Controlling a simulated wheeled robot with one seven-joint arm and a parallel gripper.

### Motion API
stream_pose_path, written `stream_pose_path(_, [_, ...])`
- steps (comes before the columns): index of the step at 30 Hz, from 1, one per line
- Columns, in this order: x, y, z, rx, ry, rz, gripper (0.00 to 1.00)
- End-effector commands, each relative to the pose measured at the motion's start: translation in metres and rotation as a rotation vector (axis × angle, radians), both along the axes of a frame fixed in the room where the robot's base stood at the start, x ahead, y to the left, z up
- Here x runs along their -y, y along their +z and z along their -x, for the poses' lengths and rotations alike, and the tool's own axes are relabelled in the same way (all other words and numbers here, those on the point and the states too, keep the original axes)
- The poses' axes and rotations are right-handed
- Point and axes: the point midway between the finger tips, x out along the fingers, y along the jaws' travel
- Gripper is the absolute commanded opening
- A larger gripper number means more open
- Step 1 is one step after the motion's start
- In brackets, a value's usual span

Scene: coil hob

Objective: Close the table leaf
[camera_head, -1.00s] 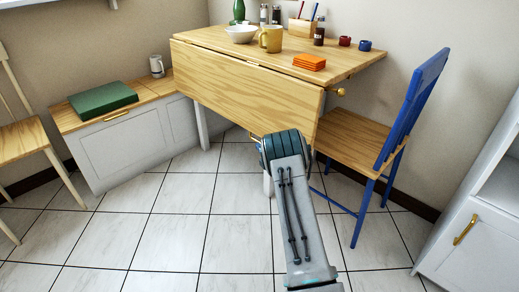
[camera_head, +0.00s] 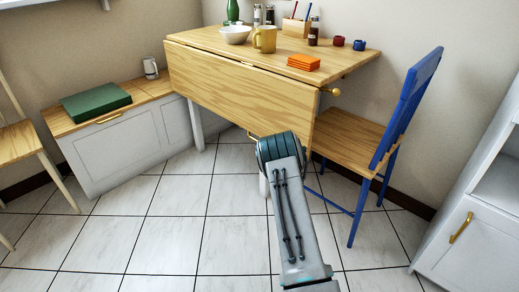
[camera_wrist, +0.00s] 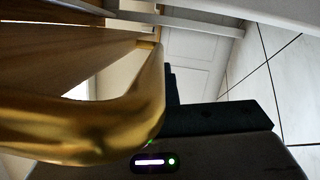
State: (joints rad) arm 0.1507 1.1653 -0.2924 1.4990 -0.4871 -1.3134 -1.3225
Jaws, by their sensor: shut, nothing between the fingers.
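The table leaf (camera_head: 235,85) is a pale wood panel hanging down from the front edge of the table top (camera_head: 345,62). A brass handle bar (camera_wrist: 90,115) fills the left of the wrist view, very close to the camera. In the head view, a small bit of brass shows at the leaf's lower edge, mostly behind my arm. My gripper (camera_wrist: 205,119) shows as dark fingers in the wrist view, shut and empty, beside the brass bar. Whether they touch it cannot be told. In the head view my arm hides the gripper.
A bowl (camera_head: 236,34), yellow mug (camera_head: 264,39) and orange stack (camera_head: 304,62) stand on the table top. A blue-backed chair (camera_head: 362,140) is close on the right. A storage bench (camera_head: 120,145) is left, a white cabinet (camera_head: 465,235) far right. The tiled floor (camera_head: 165,235) is clear.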

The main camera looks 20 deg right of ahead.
Motion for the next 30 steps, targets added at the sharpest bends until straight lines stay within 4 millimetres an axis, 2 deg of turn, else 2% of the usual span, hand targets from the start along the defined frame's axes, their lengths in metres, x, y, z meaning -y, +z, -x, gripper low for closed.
stream_pose_path(1, [-0.013, -0.003, 0.003, -0.002, 0.008, -0.002, 0.00])
stream_pose_path(4, [-0.032, -0.006, 0.011, -0.006, 0.013, -0.002, 0.00])
stream_pose_path(12, [-0.014, -0.007, 0.072, -0.008, 0.013, -0.003, 0.00])
stream_pose_path(18, [-0.008, -0.010, 0.098, -0.005, 0.015, -0.003, 0.00])
stream_pose_path(24, [-0.005, -0.011, 0.105, -0.004, 0.015, -0.002, 0.00])
stream_pose_path(26, [-0.005, -0.006, 0.104, -0.008, 0.009, -0.007, 0.00])
stream_pose_path(29, [-0.004, 0.018, 0.099, -0.033, -0.014, -0.030, 0.00])
stream_pose_path(30, [-0.004, 0.033, 0.095, -0.052, -0.029, -0.048, 0.00])
